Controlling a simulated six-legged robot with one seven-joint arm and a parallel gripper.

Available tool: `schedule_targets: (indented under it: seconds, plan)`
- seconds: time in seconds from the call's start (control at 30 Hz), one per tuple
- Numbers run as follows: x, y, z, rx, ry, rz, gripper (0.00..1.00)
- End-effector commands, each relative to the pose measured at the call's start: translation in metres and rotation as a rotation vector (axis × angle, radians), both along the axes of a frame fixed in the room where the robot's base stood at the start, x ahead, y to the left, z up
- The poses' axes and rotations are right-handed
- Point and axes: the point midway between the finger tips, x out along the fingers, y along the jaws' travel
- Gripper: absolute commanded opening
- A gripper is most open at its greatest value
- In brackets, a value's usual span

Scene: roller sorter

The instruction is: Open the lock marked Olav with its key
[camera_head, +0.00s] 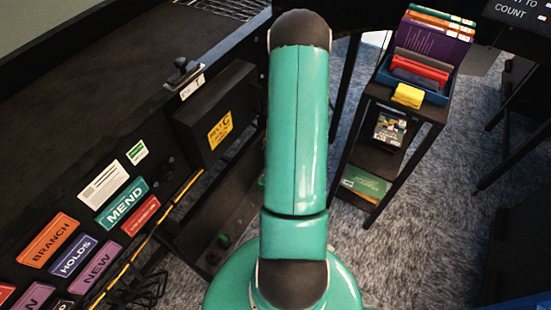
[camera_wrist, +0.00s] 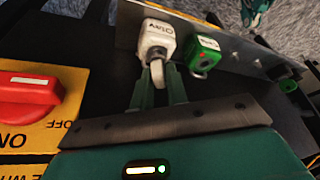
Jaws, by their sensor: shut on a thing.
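In the wrist view a white lock (camera_wrist: 158,33) with a label that seems to read Olav sits on a dark panel, at the top middle. My gripper (camera_wrist: 161,84) is right below it, with its two dark green fingers shut on a pale grey key (camera_wrist: 157,70). The key points at the lock's dark lower face. I cannot tell whether its tip is inside. In the head view my arm hides the gripper and the locks.
A red ON/OFF knob (camera_wrist: 28,97) on a yellow plate is close on the left in the wrist view. In the head view a black box (camera_head: 215,115) with a yellow label is left of my arm. A black stand (camera_head: 398,110) with books is to the right; carpet lies around it.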

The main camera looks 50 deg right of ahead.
Motion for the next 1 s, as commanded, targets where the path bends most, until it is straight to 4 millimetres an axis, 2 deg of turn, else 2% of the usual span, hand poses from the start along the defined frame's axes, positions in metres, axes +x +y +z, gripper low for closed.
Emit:
schedule_targets:
  seconds: [0.27, 1.0]
  plan:
    - [0.000, 0.000, 0.004, -0.001, 0.000, 0.000, 0.00]
    - [0.000, 0.000, 0.038, -0.001, 0.000, 0.000, 0.00]
